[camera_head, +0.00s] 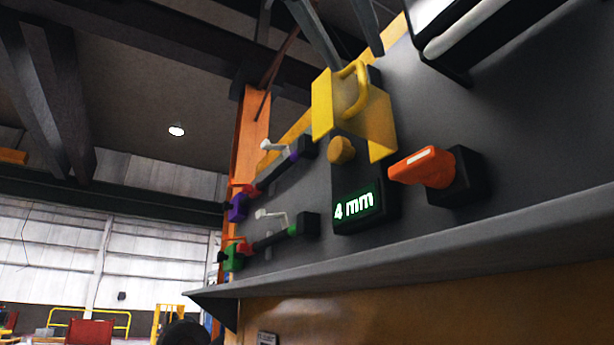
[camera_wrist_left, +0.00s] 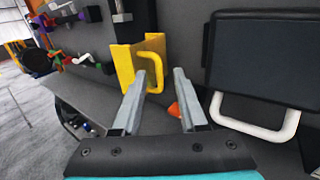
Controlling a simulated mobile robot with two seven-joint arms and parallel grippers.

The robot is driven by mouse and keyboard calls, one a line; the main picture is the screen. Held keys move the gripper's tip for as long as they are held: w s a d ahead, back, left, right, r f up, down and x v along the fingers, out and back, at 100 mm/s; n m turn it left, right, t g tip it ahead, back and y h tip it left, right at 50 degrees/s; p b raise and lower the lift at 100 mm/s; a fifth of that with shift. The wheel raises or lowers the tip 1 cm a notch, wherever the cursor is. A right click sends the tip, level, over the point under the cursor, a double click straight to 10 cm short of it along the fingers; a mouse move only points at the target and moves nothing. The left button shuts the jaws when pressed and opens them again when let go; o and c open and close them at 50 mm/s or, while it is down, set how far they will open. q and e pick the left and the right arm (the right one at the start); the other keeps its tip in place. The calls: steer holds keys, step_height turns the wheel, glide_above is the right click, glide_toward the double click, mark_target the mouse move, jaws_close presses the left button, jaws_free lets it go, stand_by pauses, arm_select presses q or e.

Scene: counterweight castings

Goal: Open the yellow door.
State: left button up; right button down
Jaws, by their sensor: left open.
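The yellow door (camera_head: 381,127) is on the dark grey panel, with two yellow faces at an angle and a looped yellow handle (camera_head: 362,92). I cannot tell whether it is fully closed. In the left wrist view the door (camera_wrist_left: 124,66) is just left of centre, its handle (camera_wrist_left: 161,52) facing me. My left gripper (camera_head: 359,60) comes down from the top in the head view, at the handle's upper end. It is open and empty; in the wrist view its fingertips (camera_wrist_left: 160,73) appear around the handle's lower part, one overlapping it. Contact is unclear. My right gripper is out of view.
An orange lever (camera_head: 424,166) is to the right. A dark box with a white handle (camera_wrist_left: 262,117) is right of the gripper. A grey ledge (camera_head: 450,250) runs beneath.

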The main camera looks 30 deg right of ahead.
arm_select(q)
steer(key=b+v, duration=0.1)
steer(key=v, duration=1.1)
steer(key=shift+d, duration=0.1)
